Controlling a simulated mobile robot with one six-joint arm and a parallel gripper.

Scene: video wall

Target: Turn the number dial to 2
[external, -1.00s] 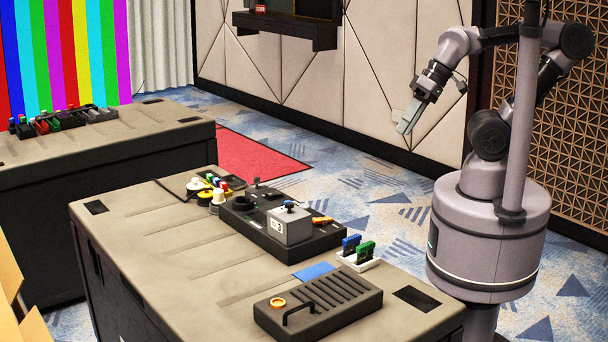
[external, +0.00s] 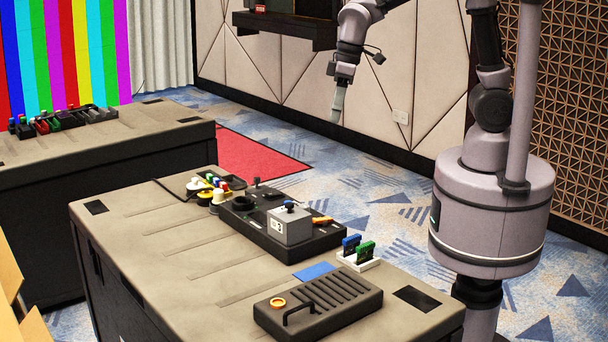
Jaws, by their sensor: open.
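The black control panel (external: 262,232) lies on the near table. A grey box (external: 290,227) stands on it, with a small dark and blue knob (external: 289,206) on top. A dark mark on the box's left face looks like a 3, but it is too small to be sure. I take this box to be the number dial. My gripper (external: 337,113) hangs in the air beyond the table, above and to the right of the box in the picture, pointing down. It is open, touches nothing and is seen edge-on, so the gap between its fingers does not show.
A black ring (external: 239,203), a short lever (external: 256,182) and an orange piece (external: 322,220) are around the box. Blue and green blocks (external: 358,249) stand to its right. A dark handled case (external: 318,302) lies in front.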

